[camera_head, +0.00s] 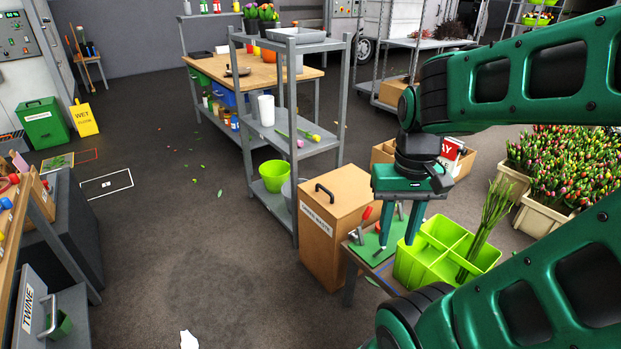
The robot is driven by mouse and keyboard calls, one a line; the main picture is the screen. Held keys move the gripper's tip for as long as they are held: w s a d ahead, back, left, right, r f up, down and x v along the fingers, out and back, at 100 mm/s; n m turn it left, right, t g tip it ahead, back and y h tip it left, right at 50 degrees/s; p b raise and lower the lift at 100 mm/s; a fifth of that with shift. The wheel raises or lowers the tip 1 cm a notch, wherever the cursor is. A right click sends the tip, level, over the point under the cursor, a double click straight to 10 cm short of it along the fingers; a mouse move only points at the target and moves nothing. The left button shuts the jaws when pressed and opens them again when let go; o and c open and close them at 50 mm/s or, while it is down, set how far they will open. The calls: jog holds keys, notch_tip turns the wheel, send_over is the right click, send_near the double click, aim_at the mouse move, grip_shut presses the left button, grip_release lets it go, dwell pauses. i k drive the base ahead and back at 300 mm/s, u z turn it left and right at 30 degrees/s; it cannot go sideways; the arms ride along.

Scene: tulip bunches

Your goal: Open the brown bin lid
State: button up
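The brown bin (318,258) stands on the floor right of centre, with a white label on its front. Its brown lid (347,188) lies flat and closed on top, with a black bar handle (324,193) near its left side. My green gripper (397,238) points down to the right of the bin, apart from the lid handle. Its two fingers are spread with a gap between them, and I see nothing held. The fingertips are over or beside a small work surface with a green mat (371,245), and their exact height is hard to tell.
A lime divided caddy (436,259) with green stems stands right of my gripper. Hand tools lie on the mat. A grey shelf rack (296,152) stands behind the bin, with a lime bucket (274,175). The floor (200,240) left of the bin is mostly clear.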

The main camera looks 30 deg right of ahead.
aim_at(343, 191)
jog(key=u, duration=0.05)
jog(key=i, duration=1.15)
jog(key=z, duration=1.1)
